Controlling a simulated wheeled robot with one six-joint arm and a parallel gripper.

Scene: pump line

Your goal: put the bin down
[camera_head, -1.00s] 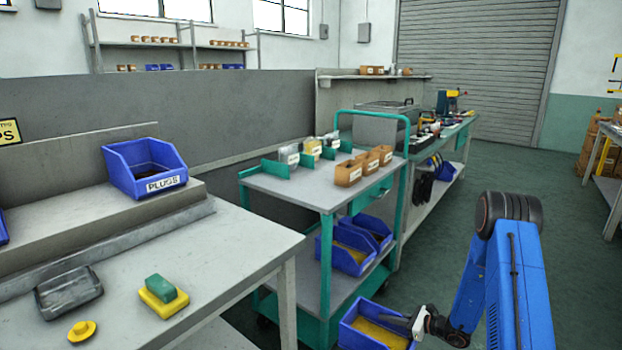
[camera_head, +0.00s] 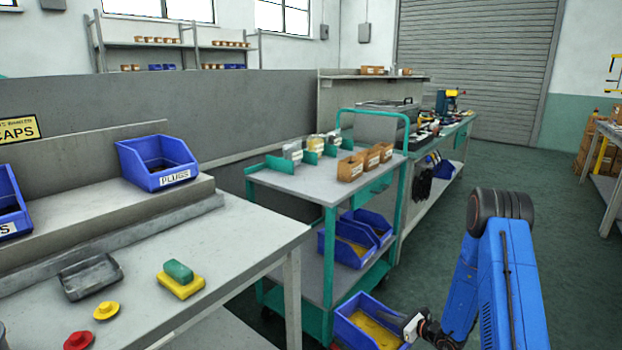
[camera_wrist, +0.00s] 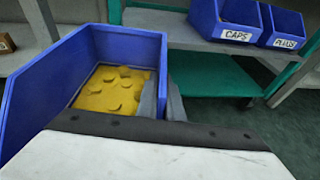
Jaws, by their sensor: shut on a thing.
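A blue bin (camera_head: 370,325) with yellow contents is at the bottom of the head view, in front of the teal cart. My gripper (camera_head: 412,328) is shut on its right side. In the wrist view the bin (camera_wrist: 85,45) fills the left, with yellow pieces (camera_wrist: 112,88) inside. My gripper's fingers (camera_wrist: 162,100) are closed on the near right wall of the bin there. The bin looks roughly level and held low. What lies under it is hidden.
The teal cart (camera_head: 300,182) has two blue bins on its lower shelf, labelled CAPS (camera_wrist: 235,30) and PLUGS (camera_wrist: 285,28). A grey workbench (camera_head: 225,255) with a PLUGS bin (camera_head: 158,165) stands at left. Green floor (camera_head: 520,170) is open at right.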

